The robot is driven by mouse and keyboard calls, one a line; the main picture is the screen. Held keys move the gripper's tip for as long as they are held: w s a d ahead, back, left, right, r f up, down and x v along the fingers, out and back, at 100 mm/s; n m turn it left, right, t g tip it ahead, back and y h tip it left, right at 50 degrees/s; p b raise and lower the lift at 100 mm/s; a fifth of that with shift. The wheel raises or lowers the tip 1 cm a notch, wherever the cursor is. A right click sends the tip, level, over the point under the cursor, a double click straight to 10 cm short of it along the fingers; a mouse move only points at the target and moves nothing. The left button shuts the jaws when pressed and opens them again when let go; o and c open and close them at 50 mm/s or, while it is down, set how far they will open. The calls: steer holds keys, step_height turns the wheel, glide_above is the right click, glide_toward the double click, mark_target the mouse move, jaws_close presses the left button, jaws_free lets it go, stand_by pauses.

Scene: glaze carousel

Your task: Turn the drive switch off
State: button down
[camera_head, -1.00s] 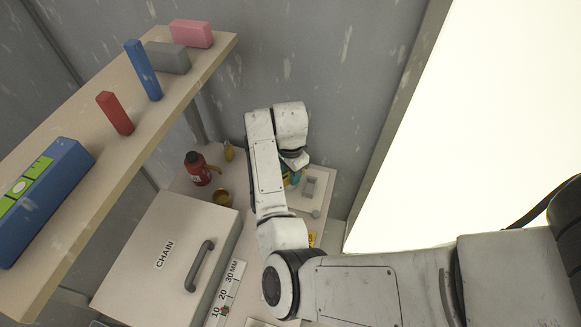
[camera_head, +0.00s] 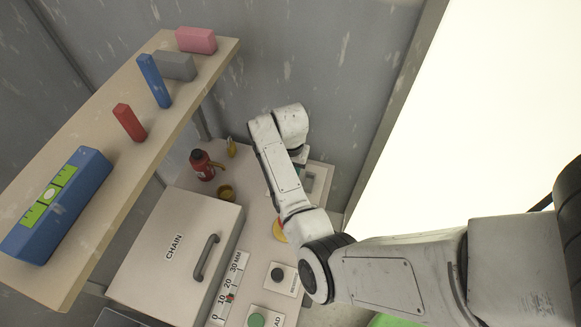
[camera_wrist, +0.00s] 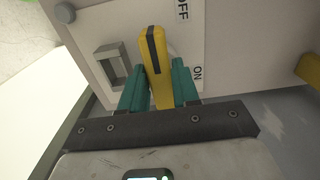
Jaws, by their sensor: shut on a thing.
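The drive switch handle (camera_wrist: 154,50), a yellow bar with a black stripe, stands out from a pale plate (camera_wrist: 88,35) in the wrist view. The plate is marked OFF at the top and ON lower down, nearer my gripper. My gripper (camera_wrist: 160,72) has its teal fingers shut on the handle, one on each side. The handle's pivot and exact position are hard to tell. In the camera_head view my arm hides the handle and my fingers; only part of the plate (camera_head: 320,176) shows beyond the wrist.
A square grey frame (camera_wrist: 112,65) is on the plate beside the fingers. A shelf (camera_head: 125,185) with several blocks overhangs the left. Knobs (camera_head: 257,319) sit at the front.

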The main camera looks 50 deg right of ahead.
steer(key=shift+w, duration=0.1)
stand_by(0.3)
steer(key=c, duration=0.9)
jaws_free()
step_height(320, 180, up, 11)
steer(key=shift+f+b, duration=0.1)
steer(key=shift+b, duration=0.6)
